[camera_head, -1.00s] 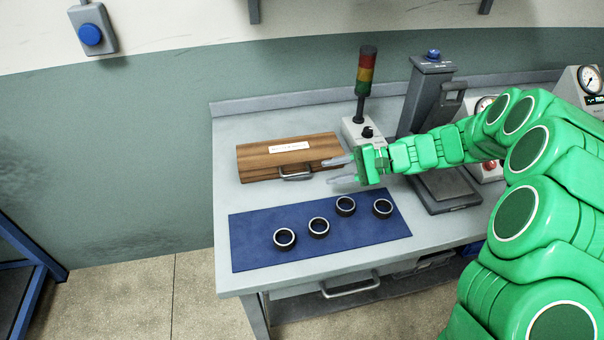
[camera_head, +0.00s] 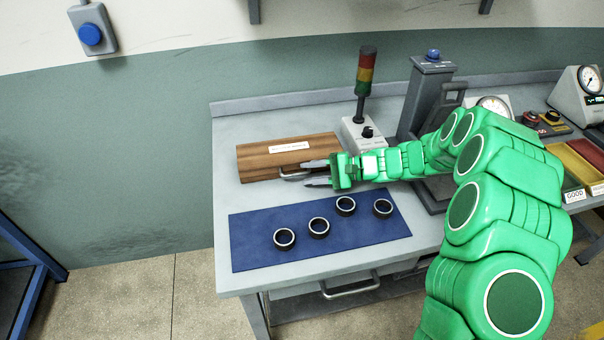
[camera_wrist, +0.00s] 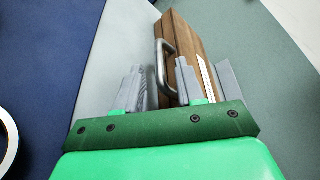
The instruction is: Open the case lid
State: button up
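The wooden case (camera_head: 262,159) lies shut on the grey bench, with a pale label on its lid. Its grey metal handle (camera_head: 294,176) is on the front side. My gripper (camera_head: 316,174) is open, with its two fingers pointing left, close to the right end of the handle. In the wrist view the handle (camera_wrist: 163,68) appears ahead of and between the two spread fingers of my gripper (camera_wrist: 172,82), and the case (camera_wrist: 188,45) is behind it. The fingers do not close on the handle. Whether one finger touches the case, I cannot tell.
A blue mat (camera_head: 262,228) with several dark rings lies in front of the case. A signal lamp (camera_head: 365,72) on a grey box and a press-like device (camera_head: 424,95) stand to the right. Bins (camera_head: 572,170) are at the far right. Bare bench is left of the case.

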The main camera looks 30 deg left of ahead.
jog(key=shift+x, duration=1.45)
grip_shut()
